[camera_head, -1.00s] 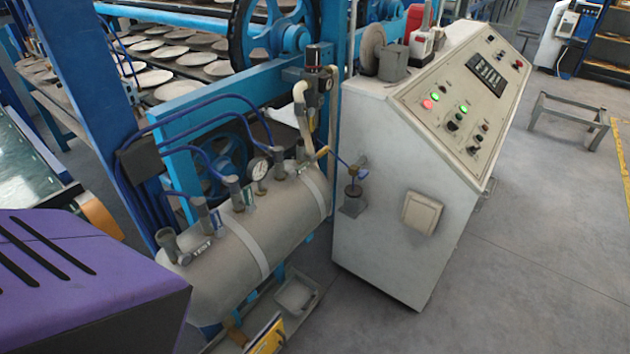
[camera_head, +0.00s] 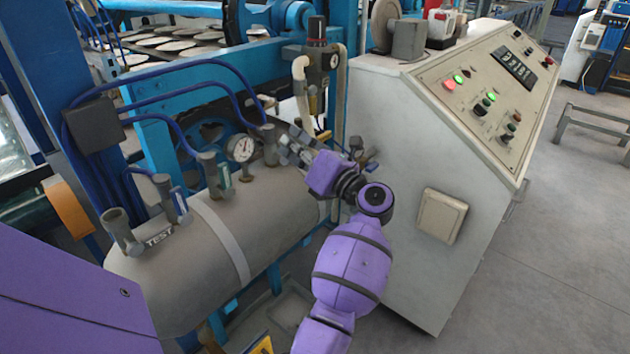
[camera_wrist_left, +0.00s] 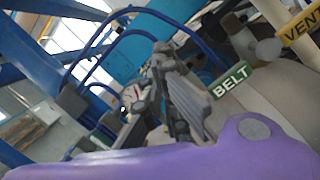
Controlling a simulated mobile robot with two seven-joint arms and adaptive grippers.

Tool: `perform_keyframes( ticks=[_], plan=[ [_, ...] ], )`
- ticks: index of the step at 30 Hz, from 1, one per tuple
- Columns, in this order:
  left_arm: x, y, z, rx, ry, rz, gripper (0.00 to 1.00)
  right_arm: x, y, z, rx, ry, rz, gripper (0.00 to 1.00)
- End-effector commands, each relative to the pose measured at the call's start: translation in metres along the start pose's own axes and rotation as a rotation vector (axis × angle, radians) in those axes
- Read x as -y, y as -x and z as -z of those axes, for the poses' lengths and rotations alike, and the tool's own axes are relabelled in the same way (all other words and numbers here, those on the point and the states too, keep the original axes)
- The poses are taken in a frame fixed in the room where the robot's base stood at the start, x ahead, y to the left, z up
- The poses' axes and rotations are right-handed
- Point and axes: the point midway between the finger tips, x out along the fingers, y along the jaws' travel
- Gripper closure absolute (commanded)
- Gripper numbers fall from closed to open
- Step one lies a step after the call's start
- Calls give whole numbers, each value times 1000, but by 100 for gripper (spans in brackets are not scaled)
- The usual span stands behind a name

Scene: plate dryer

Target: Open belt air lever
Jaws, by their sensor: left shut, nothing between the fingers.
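My left gripper (camera_head: 290,150) is over the far end of the grey air tank (camera_head: 205,265), among its fittings, and is shut and empty. Its fingers also show in the left wrist view (camera_wrist_left: 183,95). There a green BELT label (camera_wrist_left: 232,79) is just right of the fingers, with a grey valve fitting (camera_wrist_left: 240,38) above it. I cannot tell whether the fingers touch that fitting. In the head view, the gripper covers part of this area, and I cannot make out the BELT lettering or the lever's position. My right gripper is not in view.
A yellow VENT label (camera_wrist_left: 301,26) is near the BELT label. A pressure gauge (camera_head: 240,148), blue hoses (camera_head: 205,65) and other valves crowd the tank. A white control cabinet (camera_head: 420,150) stands close on the right. Open floor (camera_head: 560,230) lies beyond it.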

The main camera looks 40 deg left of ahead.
Motion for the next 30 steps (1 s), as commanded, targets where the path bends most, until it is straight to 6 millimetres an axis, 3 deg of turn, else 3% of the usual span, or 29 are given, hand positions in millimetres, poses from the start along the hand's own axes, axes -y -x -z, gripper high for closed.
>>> perform_keyframes(
  ticks=[1,6,12,18,30],
  plan=[
    [14,4,3,-128,111,13,100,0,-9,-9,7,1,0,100],
    [48,32,3,-517,385,69,100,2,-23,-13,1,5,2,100],
    [72,70,-11,-784,523,130,100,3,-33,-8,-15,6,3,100],
    [75,80,-16,-844,548,144,100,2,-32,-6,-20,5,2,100],
    [78,71,-8,-838,546,141,100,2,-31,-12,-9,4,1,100]
  ],
)
